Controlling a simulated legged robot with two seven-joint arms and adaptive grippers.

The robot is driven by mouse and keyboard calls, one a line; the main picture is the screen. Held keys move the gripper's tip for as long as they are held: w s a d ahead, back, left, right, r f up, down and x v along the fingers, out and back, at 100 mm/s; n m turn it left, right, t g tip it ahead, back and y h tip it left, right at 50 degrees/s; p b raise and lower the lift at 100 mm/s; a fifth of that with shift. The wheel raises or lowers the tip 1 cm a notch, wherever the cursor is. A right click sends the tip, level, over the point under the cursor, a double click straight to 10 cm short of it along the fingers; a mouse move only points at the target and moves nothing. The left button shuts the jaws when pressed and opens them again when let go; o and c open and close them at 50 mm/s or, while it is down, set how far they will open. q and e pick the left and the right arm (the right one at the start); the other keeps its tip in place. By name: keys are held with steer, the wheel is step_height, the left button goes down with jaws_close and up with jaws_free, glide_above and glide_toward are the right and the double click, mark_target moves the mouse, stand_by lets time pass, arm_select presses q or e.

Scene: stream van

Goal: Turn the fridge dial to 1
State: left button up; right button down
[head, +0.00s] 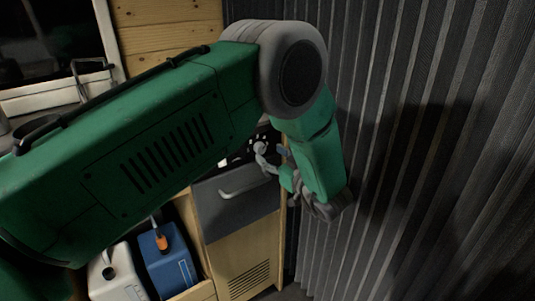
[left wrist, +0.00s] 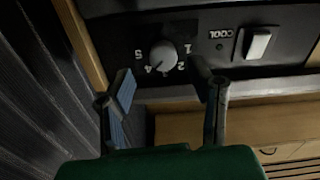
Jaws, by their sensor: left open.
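The fridge dial (left wrist: 163,56) is a round grey knob on a dark panel (left wrist: 284,77), with white numbers around it, in the left wrist view. A pale mark on the knob seems to point down-left, near the 4; the exact setting is hard to tell. My left gripper (left wrist: 166,82) is open, its blue-padded left finger and dark right finger on either side below the dial, apart from it. In the head view, my left gripper (head: 272,160) is in front of the fridge (head: 234,208), and the dial cannot be made out clearly. My right gripper is not in view.
A white rocker switch (left wrist: 258,43) is right of the dial, beside the word COOL. A ribbed dark wall (head: 430,150) stands close on the right. A white canister (head: 115,280) and a blue canister (head: 168,262) stand left of the fridge.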

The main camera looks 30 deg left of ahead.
mark_target(263, 150)
arm_select(q)
steer(key=x, duration=0.2)
steer(key=shift+a+f, duration=0.1)
steer(key=shift+a, duration=0.75)
steer(key=shift+d, duration=0.3)
steer(key=c, duration=0.4)
steer(key=shift+d, duration=0.15)
jaws_close()
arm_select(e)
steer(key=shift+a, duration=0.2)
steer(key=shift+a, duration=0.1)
